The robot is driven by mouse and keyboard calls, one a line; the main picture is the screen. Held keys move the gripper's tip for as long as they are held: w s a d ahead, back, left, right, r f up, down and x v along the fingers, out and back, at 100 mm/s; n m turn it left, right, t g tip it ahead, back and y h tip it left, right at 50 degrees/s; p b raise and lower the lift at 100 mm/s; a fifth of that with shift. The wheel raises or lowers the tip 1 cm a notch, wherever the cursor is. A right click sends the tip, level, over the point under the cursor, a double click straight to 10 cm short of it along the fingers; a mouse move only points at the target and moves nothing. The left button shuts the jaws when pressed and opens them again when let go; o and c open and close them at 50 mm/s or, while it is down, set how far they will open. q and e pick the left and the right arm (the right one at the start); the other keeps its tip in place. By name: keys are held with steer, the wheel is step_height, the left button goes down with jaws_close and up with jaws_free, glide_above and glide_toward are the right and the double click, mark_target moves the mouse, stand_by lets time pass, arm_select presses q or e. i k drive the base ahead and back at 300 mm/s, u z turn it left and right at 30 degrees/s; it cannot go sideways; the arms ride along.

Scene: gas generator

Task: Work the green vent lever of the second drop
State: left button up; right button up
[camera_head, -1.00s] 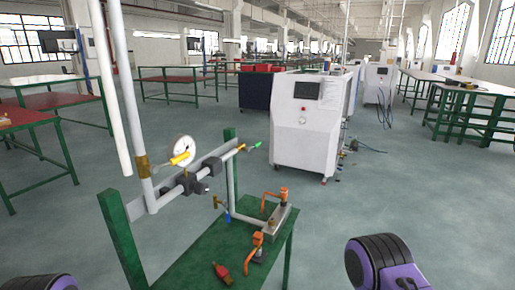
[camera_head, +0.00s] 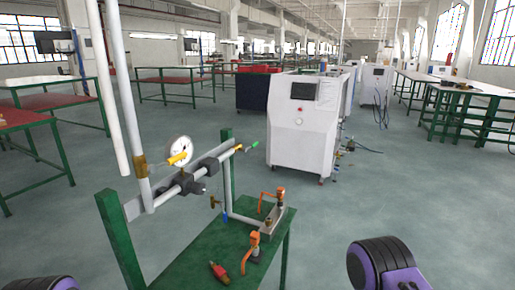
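I cannot tell from this view which branch is the second drop. Neither gripper shows. Only black and purple parts of my arms show at the bottom left and bottom right, apart from the stand.
The green table (camera_head: 205,255) holds fittings with orange handles (camera_head: 252,240) and a loose red-handled tool (camera_head: 219,272). A tall white pipe (camera_head: 107,90) stands at left. A white cabinet (camera_head: 297,135) stands behind. The floor at right is open.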

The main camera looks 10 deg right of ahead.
mark_target(251, 146)
steer(key=z, duration=0.55)
steer(key=k, duration=1.25)
steer(key=z, duration=0.65)
steer(key=i, duration=1.85)
steer(key=u, duration=1.6)
steer(key=i, duration=0.7)
steer(key=u, duration=0.7)
